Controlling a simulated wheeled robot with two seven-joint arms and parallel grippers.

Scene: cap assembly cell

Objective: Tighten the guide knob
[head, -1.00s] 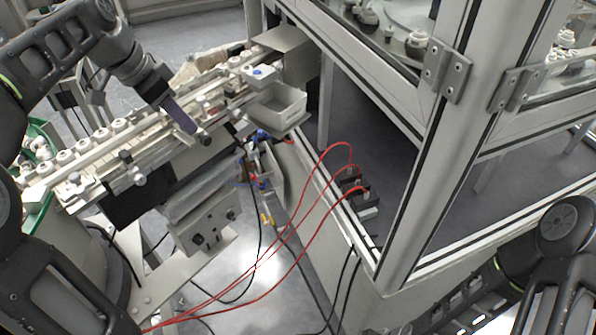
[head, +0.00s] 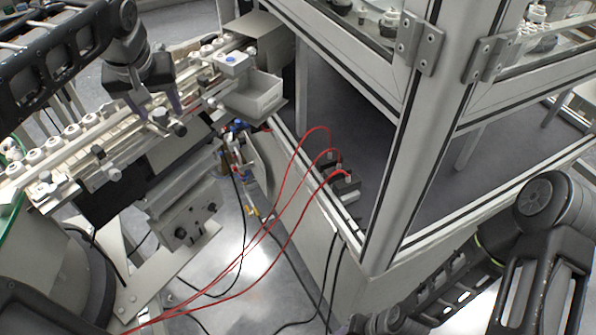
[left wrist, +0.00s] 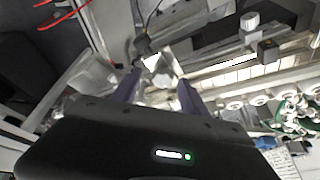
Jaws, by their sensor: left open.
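A row of white caps (head: 72,131) sits on the feeder rail, which runs diagonally at the upper left of the head view. A dark guide knob (head: 178,129) sticks out from the rail's front side. It also shows in the left wrist view as a dark knob (left wrist: 143,45) just beyond the fingertips. My left gripper (head: 158,114) is open and points down over the rail, its fingertips close to this knob. In the left wrist view the open fingers (left wrist: 158,80) have a bright metal part between and beyond them. I cannot tell whether they touch anything.
A grey bin (head: 255,97) stands at the rail's far end. Another pale knob (head: 113,174) is on the rail's front side. A framed glass enclosure (head: 395,190) fills the right. Red cables (head: 270,215) hang across the middle. My right arm is at the lower right.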

